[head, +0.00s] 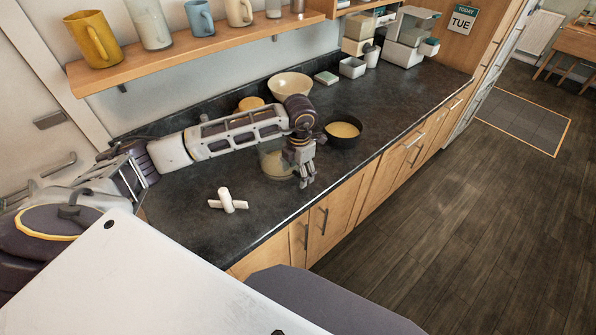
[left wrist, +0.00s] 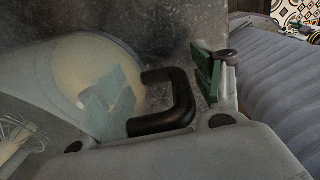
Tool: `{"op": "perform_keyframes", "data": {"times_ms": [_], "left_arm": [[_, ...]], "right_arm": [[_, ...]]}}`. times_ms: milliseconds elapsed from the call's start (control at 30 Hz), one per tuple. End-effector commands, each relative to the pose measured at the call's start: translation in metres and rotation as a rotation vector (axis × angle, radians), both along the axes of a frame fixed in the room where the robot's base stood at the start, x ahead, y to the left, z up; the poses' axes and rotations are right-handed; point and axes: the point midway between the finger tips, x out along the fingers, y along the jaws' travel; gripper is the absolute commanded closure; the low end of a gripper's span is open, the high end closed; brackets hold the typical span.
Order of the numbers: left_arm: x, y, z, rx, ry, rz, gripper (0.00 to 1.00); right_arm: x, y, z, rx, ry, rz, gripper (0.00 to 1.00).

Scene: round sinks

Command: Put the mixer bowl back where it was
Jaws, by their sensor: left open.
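The mixer bowl is a clear glass bowl (head: 272,163) with pale contents, standing on the dark counter. It is partly hidden behind my left gripper (head: 306,176), which points down at its right side. In the left wrist view the glass bowl (left wrist: 75,75) fills the left, and its black handle (left wrist: 170,110) lies between the open fingers of my left gripper (left wrist: 162,88). One green finger pad shows clear of the glass; the other looks blurred through it. I cannot tell whether either finger touches the handle. My right gripper is not in view.
A black pan (head: 343,130) with yellow contents stands just right of my gripper. A cream bowl (head: 290,86) is behind my arm. A white cross-shaped object (head: 228,201) lies on the front counter. A shelf with mugs (head: 92,40) hangs above.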

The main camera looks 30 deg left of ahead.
Motion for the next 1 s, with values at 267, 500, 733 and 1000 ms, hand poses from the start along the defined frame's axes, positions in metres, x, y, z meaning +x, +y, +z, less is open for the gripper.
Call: {"op": "perform_keyframes", "data": {"times_ms": [267,500,733,1000], "left_arm": [[0.0,0.0,0.001,0.0,0.0,0.0,0.33],[0.001,0.0,0.017,-0.001,-0.003,0.0,0.33],[0.001,-0.001,0.049,0.0,-0.003,0.001,0.33],[0.0,-0.003,0.089,0.0,-0.003,-0.001,0.33]], "right_arm": [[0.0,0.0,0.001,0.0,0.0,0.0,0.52],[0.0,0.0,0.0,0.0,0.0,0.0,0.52],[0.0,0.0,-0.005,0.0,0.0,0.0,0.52],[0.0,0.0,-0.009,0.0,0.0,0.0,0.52]]}}
